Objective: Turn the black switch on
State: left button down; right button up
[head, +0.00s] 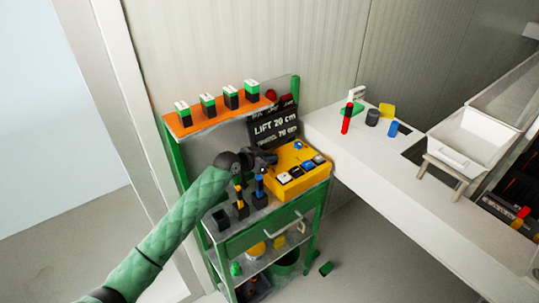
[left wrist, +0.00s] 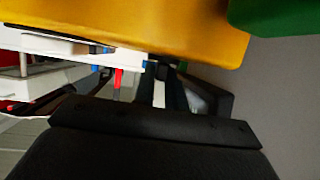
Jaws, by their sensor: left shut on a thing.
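A yellow control box (head: 292,167) sits on the green cart with a row of white, black and blue switches (head: 296,172) on its sloping front. A black switch (head: 296,171) shows in that row; its exact position is too small to tell. My left gripper (head: 266,158) is at the box's upper left edge, above the upright tools. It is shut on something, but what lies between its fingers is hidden. In the left wrist view, the yellow box (left wrist: 150,25) fills the top, close above my dark gripper body. My right gripper is not in view.
Blue- and yellow-handled tools (head: 259,186) stand in black holders below my left gripper. An orange shelf (head: 217,117) holds several green-and-black blocks. A black sign (head: 275,127) stands behind the box. A white bench (head: 370,150) with small items and a white tray is at right.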

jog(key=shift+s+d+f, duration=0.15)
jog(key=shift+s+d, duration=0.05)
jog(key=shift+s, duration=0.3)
pick_arm(q)
jog(key=c, duration=1.4)
grip_release()
jog(key=shift+c, duration=0.2)
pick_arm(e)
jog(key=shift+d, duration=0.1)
pick_arm(q)
jog(key=shift+s+a, duration=0.1)
jog(key=shift+a, duration=0.05)
jog(key=b+v, duration=0.3)
jog(key=v, duration=0.4)
jog(key=shift+s, duration=0.2)
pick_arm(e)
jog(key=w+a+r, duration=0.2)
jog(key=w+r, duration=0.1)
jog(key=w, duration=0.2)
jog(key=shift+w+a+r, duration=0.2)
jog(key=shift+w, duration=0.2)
